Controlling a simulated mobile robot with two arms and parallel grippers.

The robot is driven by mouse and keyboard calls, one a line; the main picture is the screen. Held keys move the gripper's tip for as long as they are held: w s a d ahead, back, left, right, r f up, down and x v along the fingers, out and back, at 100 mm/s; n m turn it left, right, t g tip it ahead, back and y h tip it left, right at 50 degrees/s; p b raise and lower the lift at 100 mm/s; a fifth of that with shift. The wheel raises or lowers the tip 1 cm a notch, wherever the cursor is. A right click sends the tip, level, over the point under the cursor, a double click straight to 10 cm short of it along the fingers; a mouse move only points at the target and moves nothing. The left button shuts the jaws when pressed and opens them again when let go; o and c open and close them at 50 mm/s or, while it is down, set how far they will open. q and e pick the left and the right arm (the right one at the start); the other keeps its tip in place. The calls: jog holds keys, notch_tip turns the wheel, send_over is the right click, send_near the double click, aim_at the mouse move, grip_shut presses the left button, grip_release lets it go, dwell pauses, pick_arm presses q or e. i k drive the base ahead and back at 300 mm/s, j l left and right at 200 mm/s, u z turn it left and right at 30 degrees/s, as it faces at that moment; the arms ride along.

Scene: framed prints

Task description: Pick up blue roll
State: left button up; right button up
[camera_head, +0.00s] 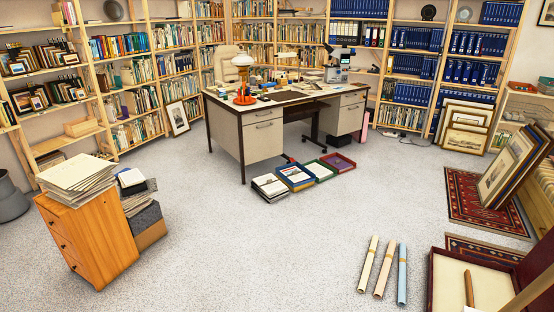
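The blue roll (402,274) is a pale blue tube with a narrow band around it. It lies on the grey floor at the lower right. It is the rightmost of three rolls lying side by side, slightly apart. A tan roll (385,270) lies just left of it, and a cream roll (368,264) lies further left. Neither of my grippers shows in the head view.
An open dark red case (436,270) with a cream interior is right of the rolls. Patterned rugs (466,196) and leaning framed prints (504,176) are further right. A desk (264,140) stands at the back, with trays in front. An orange drawer cabinet (92,240) is at left. The middle floor (250,240) is clear.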

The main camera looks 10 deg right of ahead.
aim_at(402, 297)
jog(key=i+j, duration=0.15)
jog(key=i, duration=0.25)
jog(key=i+j, duration=0.2)
jog(key=i, duration=0.2)
jog(key=i+j+z, duration=0.1)
jog(key=i, duration=0.3)
jog(key=j, duration=0.1)
